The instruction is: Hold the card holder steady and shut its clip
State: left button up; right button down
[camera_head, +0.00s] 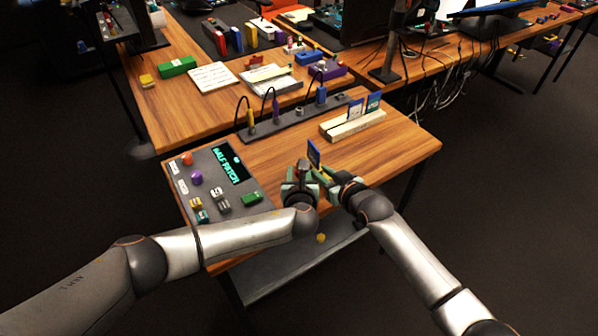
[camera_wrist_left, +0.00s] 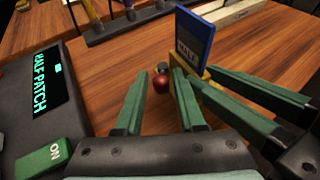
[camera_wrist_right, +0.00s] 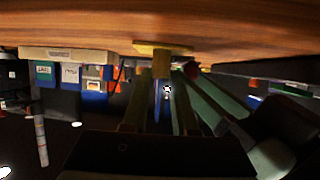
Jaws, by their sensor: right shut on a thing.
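The card holder (camera_wrist_left: 206,74) is yellow and stands on the wooden table with a blue card (camera_wrist_left: 193,42) upright in it. The card also shows in the head view (camera_head: 314,154). A small dark red ball (camera_wrist_left: 161,85), perhaps the clip's knob, sits beside the holder. My right gripper (camera_head: 329,177) is shut on the card holder; its jaws flank the yellow part in the right wrist view (camera_wrist_right: 161,66). My left gripper (camera_wrist_left: 159,74) is open, its fingers on either side of the red ball with visible gaps. The clip itself is mostly hidden by the fingers.
A grey control panel (camera_head: 222,165) with a lit display and buttons lies to the left. A cream rack (camera_head: 352,125) with cards and a dark strip (camera_head: 290,118) with cabled tools stand behind. Bare table lies between them and the grippers.

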pick_arm(q)
jog(key=shift+w+a+m+h, duration=0.1)
jog(key=shift+a+m+h, duration=0.4)
jog(key=shift+m+h, duration=0.25)
jog(key=shift+h, duration=0.25)
jog(key=v, duration=1.2)
jog(key=shift+s+d, duration=0.15)
jog(key=shift+s, duration=0.15)
jog(key=w+d+r+m+g+h, duration=0.2)
jog(key=w+d+r+m+h, duration=0.3)
jog(key=w+r+m+h, duration=0.4)
jog(key=s+a+f+m+g, duration=0.1)
jog(key=a+f+g, duration=0.1)
jog(key=a+g, duration=0.1)
jog(key=s+a+f+m+g, duration=0.2)
jog(key=a+g, duration=0.1)
jog(key=a, duration=0.2)
jog(key=s+a+f+m+g, duration=0.2)
jog(key=a, duration=0.2)
jog(key=shift+m+g+y, duration=0.25)
jog(key=shift+g+y, duration=0.05)
jog(key=shift+g, duration=0.1)
jog(key=shift+s+a+f, duration=0.1)
jog(key=shift+s+a, duration=0.1)
jog(key=shift+a, duration=0.45)
